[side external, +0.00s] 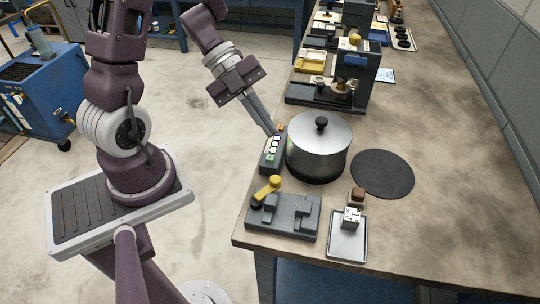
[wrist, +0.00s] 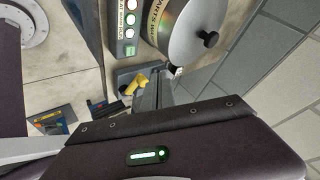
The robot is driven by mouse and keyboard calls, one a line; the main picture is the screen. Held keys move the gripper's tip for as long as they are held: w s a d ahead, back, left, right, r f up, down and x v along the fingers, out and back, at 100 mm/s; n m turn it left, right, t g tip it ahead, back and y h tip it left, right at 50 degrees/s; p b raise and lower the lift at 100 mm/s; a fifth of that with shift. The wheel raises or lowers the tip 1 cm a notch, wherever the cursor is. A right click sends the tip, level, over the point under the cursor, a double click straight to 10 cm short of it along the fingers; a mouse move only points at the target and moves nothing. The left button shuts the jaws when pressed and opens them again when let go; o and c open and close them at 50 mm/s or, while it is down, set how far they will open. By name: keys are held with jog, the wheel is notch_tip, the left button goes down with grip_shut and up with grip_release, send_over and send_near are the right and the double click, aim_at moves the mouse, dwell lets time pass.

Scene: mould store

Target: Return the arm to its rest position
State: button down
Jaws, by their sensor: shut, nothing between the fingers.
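My gripper (side external: 272,130) is shut and empty. In the side external view its long grey fingers point down and to the right. The tips are at the far end of a dark control box with lit buttons (side external: 271,154), close to an orange part there; I cannot tell whether they touch it. The box also shows in the wrist view (wrist: 130,33). A lidded steel pot (side external: 319,147) stands just right of the box and shows in the wrist view (wrist: 185,25). My arm reaches over the table's left edge.
A grey fixture (side external: 285,217) with a yellow handle (side external: 268,187) sits near the front edge. A small tray (side external: 348,238) bears a patterned cube (side external: 351,217). A round dark mat (side external: 383,174) lies bare right of the pot. A dark machine (side external: 345,80) stands behind. The table's right side is clear.

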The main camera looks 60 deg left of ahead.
jog(key=w+a+r+n+t+y, duration=0.4)
jog(key=w+r+t+y, duration=0.1)
jog(key=w, duration=0.3)
jog(key=s+a+r+n+t+y, duration=0.1)
jog(key=a+r+n+y, duration=0.15)
jog(key=r+n, duration=0.25)
jog(key=s+a+r+n+t+y, duration=0.1)
jog(key=s+a+r+n+y, duration=0.1)
jog(key=r+n+y, duration=0.25)
jog(key=s+d+n+g+h, duration=0.1)
jog(key=s+d+n, duration=0.3)
jog(key=s, duration=0.4)
jog(key=s+d+n+g+h, duration=0.2)
jog(key=s+d+n+g, duration=0.1)
jog(key=s+d+n, duration=0.2)
jog(key=s+d, duration=0.2)
jog(key=s, duration=0.1)
jog(key=shift+s+f+g, duration=0.15)
jog(key=shift+f+g, duration=0.15)
jog(key=shift+f, duration=0.05)
dwell(4.3)
